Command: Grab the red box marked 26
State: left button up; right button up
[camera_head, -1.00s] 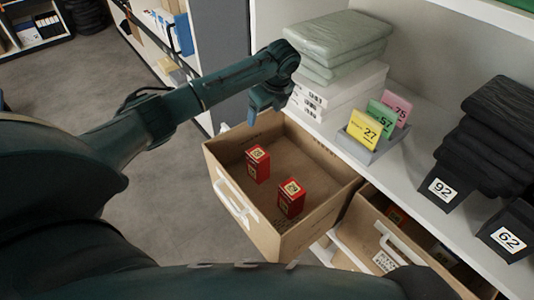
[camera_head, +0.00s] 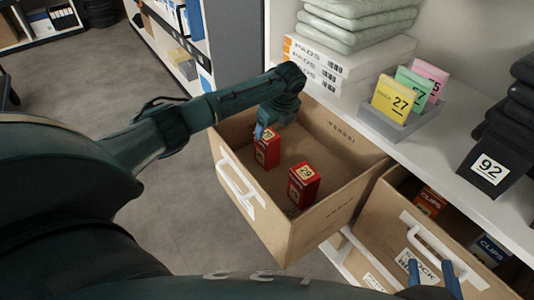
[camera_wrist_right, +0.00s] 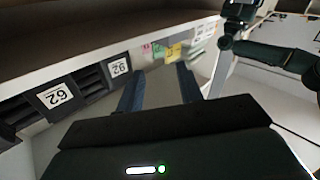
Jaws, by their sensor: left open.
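Two red boxes with yellow number labels stand upright in the open brown carton drawer (camera_head: 285,238). The left red box (camera_head: 268,154) is partly covered by my left gripper (camera_head: 263,131); the right red box (camera_head: 303,187) stands clear of it. My right gripper (camera_head: 434,275) is low at the right, in front of the second drawer. Its blue fingers are apart and empty, also in the right wrist view (camera_wrist_right: 158,88).
A second carton drawer (camera_head: 375,212) at the right holds boxes marked CLIPS. The white shelf (camera_head: 425,168) above carries a grey holder with number cards (camera_head: 394,128), white PADS packs (camera_head: 335,62), folded green cloths and black bins. Grey floor is free at the left.

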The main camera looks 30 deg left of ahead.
aim_at(267, 135)
pick_arm(q)
jog(key=shift+x, duration=0.9)
jog(key=shift+a+f+b, duration=0.2)
jog(key=shift+f+b, duration=0.25)
jog(key=shift+f, duration=0.05)
jog(key=b+x, duration=0.1)
jog(key=x, duration=0.1)
jog(key=b+x, duration=0.1)
jog(key=x, duration=0.1)
jog(key=shift+s+a+f, duration=0.1)
jog(key=shift+s+a, duration=0.1)
jog(key=shift+s, duration=0.05)
pick_arm(e)
jog(key=shift+a+r+t+y, duration=0.1)
jog(key=shift+a+t+y, duration=0.45)
jog(key=shift+y, duration=0.15)
pick_arm(q)
jog(key=shift+c, duration=0.3)
jog(key=c, duration=1.1)
